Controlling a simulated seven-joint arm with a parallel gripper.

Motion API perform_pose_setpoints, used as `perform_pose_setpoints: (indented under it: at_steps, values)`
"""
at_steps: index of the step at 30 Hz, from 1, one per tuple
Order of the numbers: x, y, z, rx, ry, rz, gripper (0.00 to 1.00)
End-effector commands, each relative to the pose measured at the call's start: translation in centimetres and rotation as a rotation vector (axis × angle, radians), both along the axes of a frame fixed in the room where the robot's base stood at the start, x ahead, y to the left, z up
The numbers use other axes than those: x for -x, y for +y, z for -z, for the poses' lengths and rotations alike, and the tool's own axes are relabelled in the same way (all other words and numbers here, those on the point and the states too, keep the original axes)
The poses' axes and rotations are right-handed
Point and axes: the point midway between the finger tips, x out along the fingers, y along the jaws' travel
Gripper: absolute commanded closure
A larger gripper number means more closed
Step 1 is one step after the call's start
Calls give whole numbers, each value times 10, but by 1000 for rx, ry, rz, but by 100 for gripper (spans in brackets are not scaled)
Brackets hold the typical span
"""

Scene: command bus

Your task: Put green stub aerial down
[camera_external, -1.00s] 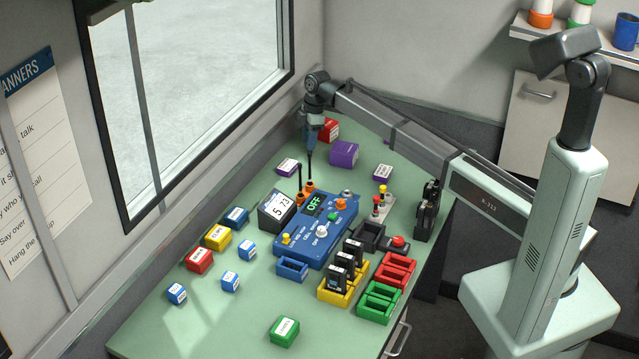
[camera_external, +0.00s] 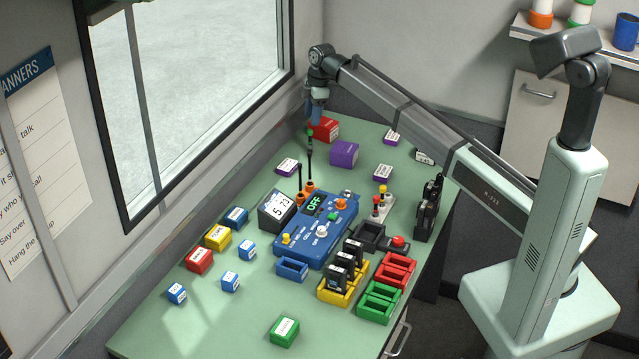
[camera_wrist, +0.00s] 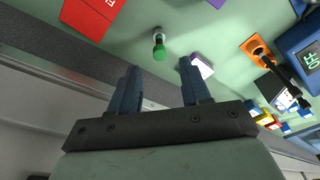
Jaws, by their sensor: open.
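The green stub aerial (camera_wrist: 159,48) stands on the green tabletop, its green end towards the camera in the wrist view. In the external view its green top (camera_external: 309,132) shows just below my gripper (camera_external: 314,121), near the window-side edge of the table. My gripper (camera_wrist: 158,78) is open, with its two blue fingers apart and nothing between them. The aerial is beyond the fingertips, clear of both fingers. Its lower part is hard to make out in the external view, behind a black aerial.
A red box (camera_external: 325,130) and a purple labelled block (camera_external: 288,167) lie near the aerial, with a larger purple box (camera_external: 344,153) to the right. The blue radio unit (camera_external: 318,228) carries upright black aerials in orange sockets. The window wall is close beside the gripper.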

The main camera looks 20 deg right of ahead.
Motion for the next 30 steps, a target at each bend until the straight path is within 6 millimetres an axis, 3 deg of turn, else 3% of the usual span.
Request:
perform_pose_setpoints:
  at_steps: [7,19,26,30]
  values:
    - [0,-4,-26,0,0,0,53]
    - [0,-5,-30,0,0,0,52]
    - [-2,-10,-30,0,0,6,30]
    - [-15,-42,-34,-1,-4,46,16]
